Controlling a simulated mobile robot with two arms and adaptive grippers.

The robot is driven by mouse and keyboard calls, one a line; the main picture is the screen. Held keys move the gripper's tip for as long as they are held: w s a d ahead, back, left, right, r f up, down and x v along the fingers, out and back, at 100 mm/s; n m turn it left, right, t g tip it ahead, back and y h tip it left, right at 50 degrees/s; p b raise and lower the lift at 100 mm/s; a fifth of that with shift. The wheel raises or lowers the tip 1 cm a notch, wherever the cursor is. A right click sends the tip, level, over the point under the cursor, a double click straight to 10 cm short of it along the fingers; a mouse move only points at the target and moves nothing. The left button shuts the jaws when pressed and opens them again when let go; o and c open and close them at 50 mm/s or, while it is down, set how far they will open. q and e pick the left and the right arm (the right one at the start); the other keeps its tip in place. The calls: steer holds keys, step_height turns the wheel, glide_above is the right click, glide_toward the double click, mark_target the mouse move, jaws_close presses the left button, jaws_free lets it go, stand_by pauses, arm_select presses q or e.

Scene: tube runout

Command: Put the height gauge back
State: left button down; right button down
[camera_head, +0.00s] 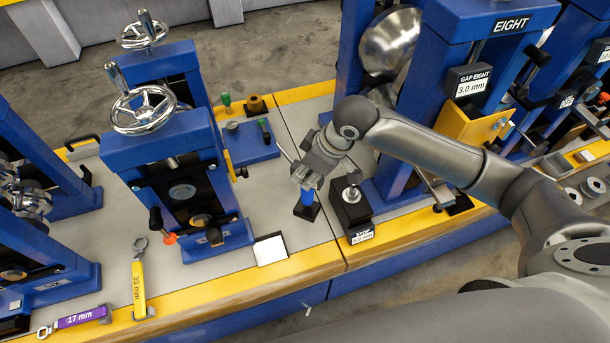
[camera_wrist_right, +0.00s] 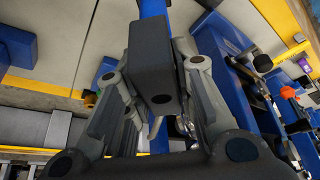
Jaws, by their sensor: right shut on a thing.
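My right gripper (camera_head: 309,180) comes down over the middle of the bench and is shut on the height gauge. The gauge shows below the fingers as a short blue part (camera_head: 306,199) above a black base (camera_head: 308,212). In the right wrist view a dark block of the gauge (camera_wrist_right: 165,60) and its blue upright sit between the fingers of my right gripper (camera_wrist_right: 155,125). The fingers hide much of the gauge. I cannot tell whether its base touches the bench. My left gripper is not in view.
A black stop block (camera_head: 352,210) with a silver knob stands just right of the gauge. Blue roll stands (camera_head: 165,150) are at left, and stand EIGHT (camera_head: 440,50) is at right. A white card (camera_head: 270,249) and a yellow 30 mm wrench (camera_head: 139,285) lie near the front edge.

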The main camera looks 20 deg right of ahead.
steer(key=w+f, duration=0.1)
steer(key=f, duration=0.1)
steer(key=w+f+p, duration=0.1)
steer(key=f, duration=0.1)
steer(key=w+f, duration=0.1)
steer(key=f, duration=0.1)
steer(key=shift+w+d+f, duration=0.15)
steer(key=shift+d+f, duration=0.05)
steer(key=shift+f, duration=0.15)
steer(key=c, duration=1.2)
jaws_free()
steer(key=shift+f, duration=0.15)
steer(key=v, duration=1.2)
steer(key=shift+b, duration=0.35)
